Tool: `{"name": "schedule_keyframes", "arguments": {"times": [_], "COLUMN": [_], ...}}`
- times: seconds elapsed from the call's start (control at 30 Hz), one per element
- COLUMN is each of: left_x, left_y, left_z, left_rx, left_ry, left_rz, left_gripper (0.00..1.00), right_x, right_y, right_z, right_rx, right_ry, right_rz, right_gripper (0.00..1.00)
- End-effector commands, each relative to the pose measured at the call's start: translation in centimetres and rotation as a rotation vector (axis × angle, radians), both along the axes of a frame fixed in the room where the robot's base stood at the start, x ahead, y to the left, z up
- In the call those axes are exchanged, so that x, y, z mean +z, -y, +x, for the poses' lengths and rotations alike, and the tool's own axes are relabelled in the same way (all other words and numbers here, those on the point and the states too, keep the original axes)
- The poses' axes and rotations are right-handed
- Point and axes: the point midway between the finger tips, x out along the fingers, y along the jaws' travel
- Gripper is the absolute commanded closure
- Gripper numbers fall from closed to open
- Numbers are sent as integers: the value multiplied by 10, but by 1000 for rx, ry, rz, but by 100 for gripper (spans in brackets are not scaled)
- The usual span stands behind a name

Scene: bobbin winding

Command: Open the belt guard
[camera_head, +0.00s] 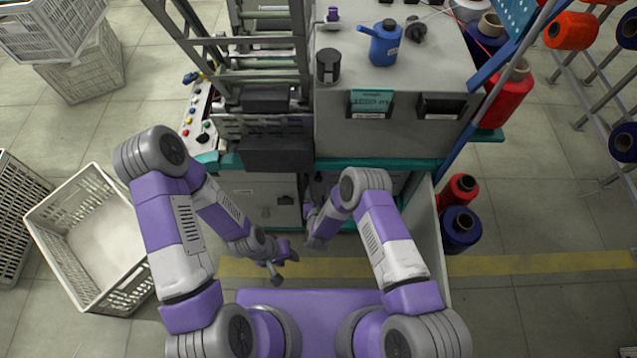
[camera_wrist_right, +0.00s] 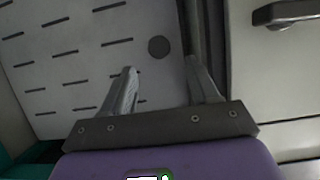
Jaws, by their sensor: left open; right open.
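A pale slotted panel (camera_wrist_right: 75,50) with a dark round spot, seemingly the belt guard, fills the left of the right wrist view. A dark upright gap (camera_wrist_right: 190,25) runs along its edge. My right gripper (camera_wrist_right: 160,75) is open at this edge. One finger lies over the panel and the other near the gap; I cannot tell whether they touch. In the head view my right gripper (camera_head: 314,232) is low before the machine front, and the arm hides much of the panel. My left gripper (camera_head: 279,263) is open and empty, to its lower left.
A cabinet front (camera_head: 255,198) with a dark handle (camera_head: 285,199) stands left of my right gripper. A pale upright panel (camera_head: 432,235) juts forward right of my right arm. Red (camera_head: 461,188) and blue (camera_head: 460,230) spools stand beyond it. A white crate (camera_head: 88,240) is on the left floor.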

Motion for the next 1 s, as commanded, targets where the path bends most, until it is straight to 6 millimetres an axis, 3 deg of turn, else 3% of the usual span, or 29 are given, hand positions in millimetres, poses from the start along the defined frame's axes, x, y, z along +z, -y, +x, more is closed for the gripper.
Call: {"name": "schedule_keyframes", "arguments": {"times": [0.4,0.77,1.0], "left_x": [-28,-29,-29], "left_y": [0,0,0], "left_z": [0,0,0], "left_rx": [0,0,0], "left_ry": [0,0,0], "left_rz": [0,0,0], "left_gripper": [60,60,60], "right_x": [-24,-25,-25], "right_y": [1,1,1], "right_z": [56,62,62], "right_rx": [-1,0,0], "right_ry": [0,-2,-3], "right_rz": [3,2,2], "right_gripper": [40,40,74]}}
